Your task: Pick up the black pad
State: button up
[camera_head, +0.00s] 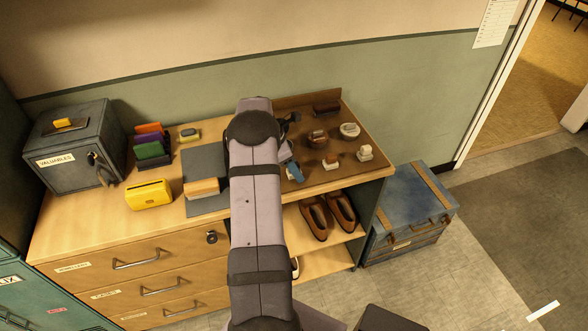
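I cannot pick out a black pad with certainty in the head view. A dark grey flat mat (207,160) lies on the wooden top, partly behind my arm. A tan block (202,188) sits on its front part. My gripper (285,128) is over the counter at the left part of the brown work area, mostly hidden by my own arm. Only dark parts of it show at the arm's right side. I cannot see whether its fingers are open or shut, or whether anything is between them.
Brushes and round pieces stand on the brown surface (333,180), with a blue item (294,172). A grey box (75,145), upright coloured pieces (151,150) and a yellow case (149,195) stand left. Brown shoes (328,214) are on a shelf below. A blue trunk (408,206) stands right.

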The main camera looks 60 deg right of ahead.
jog(key=c, duration=1.2)
jog(key=shift+o, duration=0.2)
jog(key=shift+r, duration=0.15)
notch_tip(320, 180, up, 10)
jog(key=b, duration=0.3)
jog(key=shift+o, duration=0.5)
